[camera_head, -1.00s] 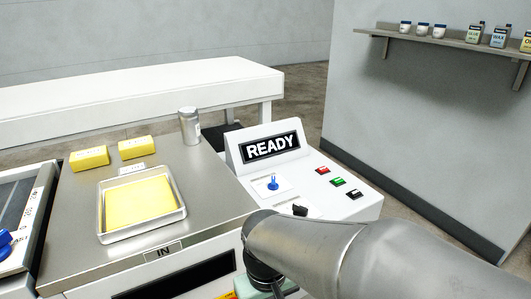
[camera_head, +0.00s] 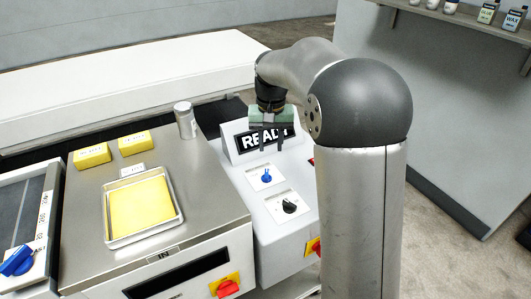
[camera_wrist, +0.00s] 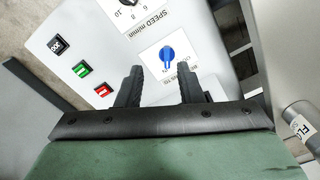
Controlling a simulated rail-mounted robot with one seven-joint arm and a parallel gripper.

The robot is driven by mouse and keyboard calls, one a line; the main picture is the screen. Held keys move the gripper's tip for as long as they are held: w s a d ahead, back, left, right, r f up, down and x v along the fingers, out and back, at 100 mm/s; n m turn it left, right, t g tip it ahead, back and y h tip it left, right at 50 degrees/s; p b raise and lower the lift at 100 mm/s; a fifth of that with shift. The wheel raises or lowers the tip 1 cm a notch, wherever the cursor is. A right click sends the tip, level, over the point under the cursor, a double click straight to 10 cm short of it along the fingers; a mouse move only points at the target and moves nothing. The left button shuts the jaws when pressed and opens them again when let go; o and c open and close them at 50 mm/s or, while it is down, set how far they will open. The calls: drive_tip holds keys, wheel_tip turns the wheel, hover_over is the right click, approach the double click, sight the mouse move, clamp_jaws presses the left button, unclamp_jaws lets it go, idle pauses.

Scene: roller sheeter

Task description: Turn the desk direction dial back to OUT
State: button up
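The desk (camera_head: 240,180) carries a blue dial (camera_head: 267,176) on a white plate, left of my arm. In the wrist view the blue dial (camera_wrist: 167,54) lies just beyond my fingertips, roughly between them. The small print around it is partly hidden, and I cannot read its setting for sure. My gripper (camera_head: 271,143) is open and empty, with its two dark fingers pointing down above the desk, in front of the READY display (camera_head: 246,142). In the wrist view the fingers (camera_wrist: 160,75) stand apart and do not visibly touch the dial.
A black speed dial (camera_head: 289,206) sits nearer than the blue one. Black, green and red buttons (camera_wrist: 80,69) show in the wrist view. A yellow-filled tray (camera_head: 105,218), yellow blocks (camera_head: 92,155) and a metal canister (camera_head: 185,120) stand on the steel table to the left.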

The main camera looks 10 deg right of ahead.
wheel_tip(320, 180, up, 2)
drive_tip(key=p, duration=0.1)
hover_over(267, 172)
wheel_tip(267, 172, down, 17)
drive_tip(key=p, duration=0.2)
drive_tip(key=shift+a+p, duration=0.1)
drive_tip(key=shift+p, duration=0.2)
clamp_jaws()
